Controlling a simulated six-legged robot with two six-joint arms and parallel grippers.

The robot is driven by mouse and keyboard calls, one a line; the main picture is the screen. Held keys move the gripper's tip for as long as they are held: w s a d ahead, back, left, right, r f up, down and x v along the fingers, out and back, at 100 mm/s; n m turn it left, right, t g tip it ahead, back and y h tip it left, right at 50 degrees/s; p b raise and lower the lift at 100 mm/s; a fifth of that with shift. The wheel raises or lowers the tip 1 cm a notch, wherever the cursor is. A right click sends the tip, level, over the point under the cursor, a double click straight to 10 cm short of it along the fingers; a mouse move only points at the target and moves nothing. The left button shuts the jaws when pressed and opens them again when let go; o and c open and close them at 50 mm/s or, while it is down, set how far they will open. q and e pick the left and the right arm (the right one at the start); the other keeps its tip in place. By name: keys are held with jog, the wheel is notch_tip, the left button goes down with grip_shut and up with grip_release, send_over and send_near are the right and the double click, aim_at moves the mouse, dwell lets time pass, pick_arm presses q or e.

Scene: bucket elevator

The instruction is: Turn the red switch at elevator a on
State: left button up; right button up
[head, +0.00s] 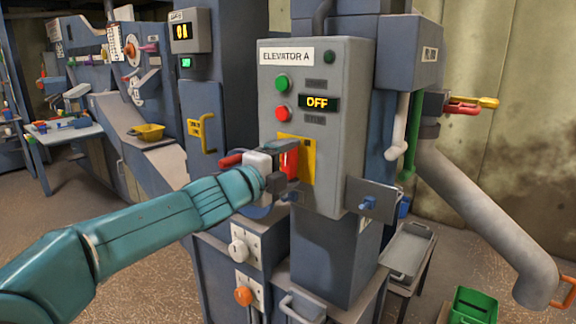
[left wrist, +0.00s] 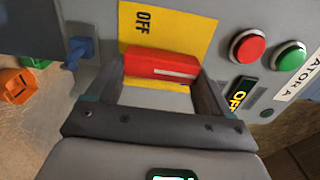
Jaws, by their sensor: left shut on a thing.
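The grey control box labelled ELEVATOR A (head: 345,75) carries a yellow plate (head: 309,165) with a red switch handle (head: 290,160). Its display (head: 319,103) reads OFF. My left gripper (head: 285,165) is at the plate, shut on the red handle. In the left wrist view the red switch (left wrist: 160,67) lies crosswise between the two fingers of the left gripper (left wrist: 160,80), over the yellow plate (left wrist: 190,33), which shows the printed word OFF. Part of the handle is hidden by the fingers in the head view. My right gripper is not in view.
A green button (head: 282,83) and a red button (head: 283,113) sit above the plate. A small bracket with a blue knob (head: 368,202) juts out at the lower right. A grey pipe (head: 490,220) slopes down at right, near a green bin (head: 474,305).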

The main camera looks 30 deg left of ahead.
pick_arm(q)
jog(key=shift+r, duration=0.1)
jog(key=o, duration=0.9)
jog(key=shift+o, duration=0.2)
jog(key=s+a+p, duration=0.1)
jog(key=s+p, duration=0.1)
jog(key=s, duration=1.4)
jog(key=shift+s+a, duration=0.1)
jog(key=shift+a, duration=0.05)
